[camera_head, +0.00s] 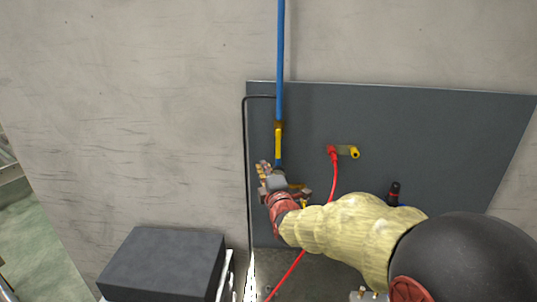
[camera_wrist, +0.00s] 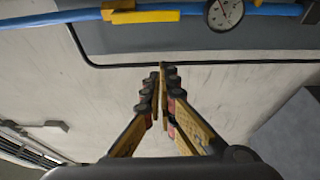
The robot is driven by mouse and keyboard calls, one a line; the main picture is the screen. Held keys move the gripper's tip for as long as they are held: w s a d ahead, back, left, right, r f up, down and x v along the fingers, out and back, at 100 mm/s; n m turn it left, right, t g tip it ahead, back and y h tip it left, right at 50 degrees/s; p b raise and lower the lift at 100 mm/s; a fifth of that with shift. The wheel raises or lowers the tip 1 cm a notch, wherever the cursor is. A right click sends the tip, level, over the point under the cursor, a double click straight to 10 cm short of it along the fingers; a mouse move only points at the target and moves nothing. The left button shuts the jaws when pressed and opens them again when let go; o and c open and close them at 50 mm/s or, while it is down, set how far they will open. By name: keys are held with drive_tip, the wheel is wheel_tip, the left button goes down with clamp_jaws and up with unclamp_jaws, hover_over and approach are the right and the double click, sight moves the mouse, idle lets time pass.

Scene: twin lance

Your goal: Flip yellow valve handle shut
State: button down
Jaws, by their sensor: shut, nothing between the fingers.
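The yellow valve handle (camera_head: 278,143) lies along the vertical blue pipe (camera_head: 281,55) on the dark grey panel, parallel to the pipe. In the wrist view the handle (camera_wrist: 145,16) shows at the top edge, in line with the blue pipe (camera_wrist: 60,18). My gripper (camera_head: 264,168) is just below the handle in the head view, and its wrist hides the pipe's lower part. In the wrist view my gripper (camera_wrist: 158,75) has its fingertips together with nothing between them. They appear apart from the handle; the depth between them is hard to tell.
A round gauge (camera_wrist: 224,14) sits on the pipe beside the handle. A black cable (camera_head: 244,170) runs down the panel's left edge. A red hose (camera_head: 334,180) and another yellow fitting (camera_head: 354,153) are to the right. A dark box (camera_head: 163,262) stands at lower left.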

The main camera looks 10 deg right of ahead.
sight(278, 143)
drive_tip(key=shift+d, duration=0.1)
drive_tip(key=w+d+p, duration=0.3)
drive_tip(key=w, duration=0.5)
drive_tip(key=shift+w+d+p, duration=0.2)
drive_tip(key=shift+w+p, duration=0.1)
drive_tip(key=shift+w, duration=0.1)
drive_tip(key=shift+s, duration=0.1)
idle(0.3)
drive_tip(key=shift+d+f+n+b, duration=0.15)
drive_tip(key=shift+d+n+b, duration=0.2)
drive_tip(key=shift+b, duration=0.25)
